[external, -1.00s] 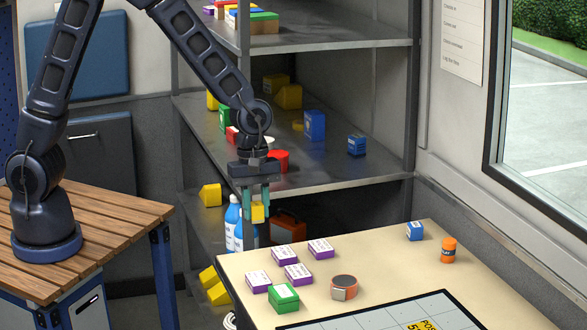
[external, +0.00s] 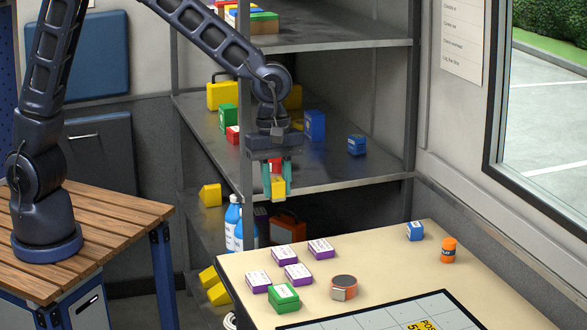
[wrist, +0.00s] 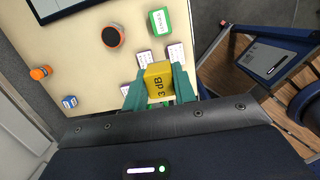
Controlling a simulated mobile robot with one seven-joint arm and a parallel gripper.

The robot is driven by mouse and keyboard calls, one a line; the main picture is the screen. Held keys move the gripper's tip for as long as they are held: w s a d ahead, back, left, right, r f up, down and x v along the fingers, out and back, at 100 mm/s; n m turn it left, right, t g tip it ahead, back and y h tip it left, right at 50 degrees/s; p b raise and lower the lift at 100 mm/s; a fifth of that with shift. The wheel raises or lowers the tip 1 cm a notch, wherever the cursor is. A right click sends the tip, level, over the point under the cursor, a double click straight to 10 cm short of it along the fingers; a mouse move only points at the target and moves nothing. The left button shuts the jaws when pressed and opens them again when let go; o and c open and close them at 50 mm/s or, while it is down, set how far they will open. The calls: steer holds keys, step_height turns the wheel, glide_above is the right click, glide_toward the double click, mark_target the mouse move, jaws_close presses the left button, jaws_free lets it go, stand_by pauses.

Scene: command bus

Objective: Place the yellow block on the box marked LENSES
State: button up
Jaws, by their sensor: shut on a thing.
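My gripper (external: 278,181) is shut on the yellow block (external: 278,188) and holds it in the air beyond the far left edge of the tan table (external: 385,250), in front of the shelves. In the wrist view the yellow block (wrist: 159,84) sits between the two green fingers and carries the print "3 dB". Several small white-topped purple boxes lie on the table, such as the far left one (external: 285,255) and the far right one (external: 320,249). Their print is too small to read, so I cannot tell which is marked LENSES.
A green box (external: 284,298) and an orange-banded round item (external: 344,287) lie near the purple boxes. A metal shelf (external: 340,175) is behind my gripper. The table's middle is clear.

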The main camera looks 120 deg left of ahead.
steer(key=r, duration=0.1)
glide_above(284, 292)
steer(key=f, duration=1.9)
steer(key=shift+s+a+f, duration=0.15)
steer(key=shift+a+f, duration=0.05)
steer(key=shift+f, duration=0.1)
steer(key=shift+f, duration=0.15)
steer(key=o, duration=1)
